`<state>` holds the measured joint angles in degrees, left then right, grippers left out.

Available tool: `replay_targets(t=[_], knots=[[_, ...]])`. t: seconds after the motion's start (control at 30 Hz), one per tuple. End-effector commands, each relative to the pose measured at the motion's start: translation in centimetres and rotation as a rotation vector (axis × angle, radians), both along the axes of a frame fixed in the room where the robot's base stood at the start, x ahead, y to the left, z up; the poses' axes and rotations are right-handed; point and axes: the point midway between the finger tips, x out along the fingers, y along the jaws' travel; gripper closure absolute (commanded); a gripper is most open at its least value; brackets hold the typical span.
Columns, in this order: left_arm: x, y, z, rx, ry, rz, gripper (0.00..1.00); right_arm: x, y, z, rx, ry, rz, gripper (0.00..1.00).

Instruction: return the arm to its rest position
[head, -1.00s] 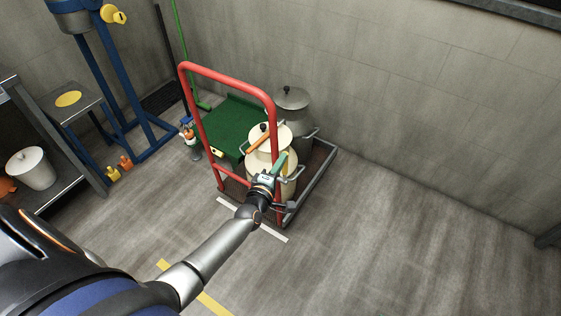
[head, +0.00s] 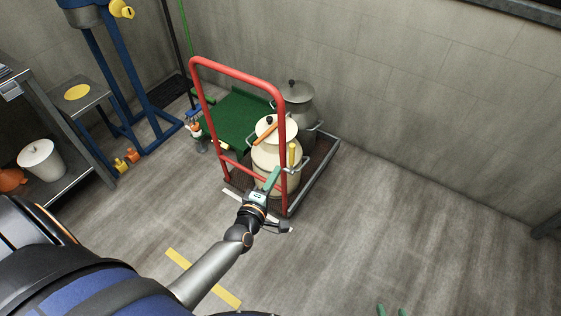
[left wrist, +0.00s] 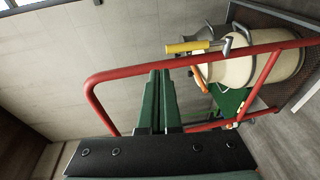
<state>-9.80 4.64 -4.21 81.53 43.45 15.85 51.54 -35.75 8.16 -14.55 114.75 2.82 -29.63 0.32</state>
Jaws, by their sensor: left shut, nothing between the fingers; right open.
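My left gripper (head: 275,176) is in front of the red-railed cart in the head view, its green fingers together and empty. In the left wrist view its fingers (left wrist: 158,100) point up side by side with nothing between them. Two green fingertips of my right gripper (head: 391,310) show apart at the bottom edge of the head view; the rest of it is out of frame.
The cart's red rail (head: 240,77) stands close by my left gripper. On the cart are a cream can (head: 264,157) with a yellow grip (head: 292,155) and a grey can (head: 297,103). A metal bench (head: 70,180) with a white pot (head: 41,159) is at left. Floor at right is clear.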

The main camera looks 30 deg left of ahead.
Motion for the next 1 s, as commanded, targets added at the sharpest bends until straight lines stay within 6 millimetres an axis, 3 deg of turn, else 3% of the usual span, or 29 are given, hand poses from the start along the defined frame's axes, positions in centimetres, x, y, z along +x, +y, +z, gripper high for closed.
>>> replay_targets(t=[0.2,0.53,0.63,0.77,0.9,1.0], knots=[[-2.4,-0.3,0.5,0.0,0.0,0.0,1.0,0.0,-0.4,0.1,-0.006,0.002,-0.006,0.5],[-2.9,-0.4,0.6,0.004,0.0,-0.002,1.0,-0.8,-0.5,-0.4,-0.008,0.02,-0.008,0.5],[-3.7,-1.4,1.3,0.081,0.034,-0.052,1.0,-0.9,-0.5,0.6,-0.008,0.024,-0.01,0.5],[-7.1,-4.8,2.8,0.394,0.153,-0.248,1.0,-0.7,-0.9,3.8,-0.011,0.009,-0.02,0.5],[-12.7,-8.2,3.8,0.849,0.291,-0.535,1.0,-0.6,-2.1,7.2,-0.023,-0.01,-0.044,0.5],[-16.4,-9.2,4.3,1.125,0.36,-0.711,1.0,-1.1,-2.8,8.2,-0.031,-0.004,-0.055,0.5]])
